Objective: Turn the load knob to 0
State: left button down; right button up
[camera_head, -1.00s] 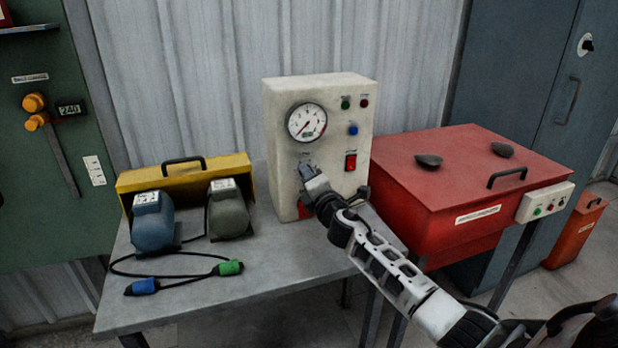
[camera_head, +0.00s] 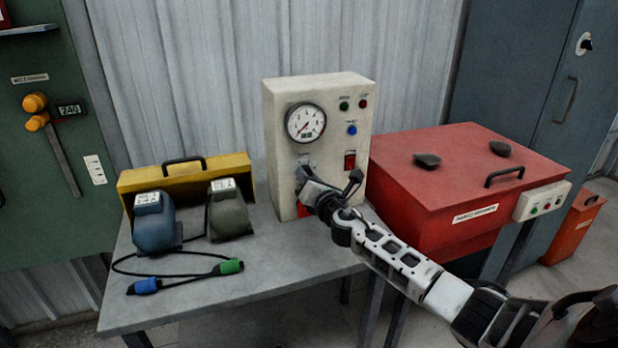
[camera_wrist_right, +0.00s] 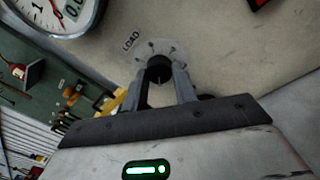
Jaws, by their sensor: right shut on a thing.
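The load knob (camera_wrist_right: 158,69) is a small black knob on a pale round dial, beside the printed word LOAD, in the right wrist view. My right gripper (camera_wrist_right: 160,88) is shut on it, one finger on each side. In the head view my right gripper (camera_head: 303,178) is at the lower left of the cream control box (camera_head: 285,110) and hides the knob. The knob's pointer and scale numbers are too small to read. The round gauge (camera_head: 305,122) sits above the knob, its needle toward the lower left. My left gripper is not in view.
The box also carries a red switch (camera_head: 350,160) and several small coloured buttons. A red chest (camera_head: 440,205) stands close on the right. Two motors, blue (camera_head: 155,228) and dark green (camera_head: 229,215), a yellow case (camera_head: 215,165) and cables lie on the grey table (camera_head: 250,275).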

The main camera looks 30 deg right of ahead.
dwell(0.3)
jog(key=o, duration=1)
jog(key=s+a, duration=0.1)
jog(key=s, duration=0.4)
jog(key=s+a, duration=0.1)
jog(key=s, duration=0.4)
jog(key=s+a, duration=0.1)
jog(key=s, duration=0.4)
jog(key=shift+s+f, duration=0.1)
jog(key=shift+s, duration=0.25)
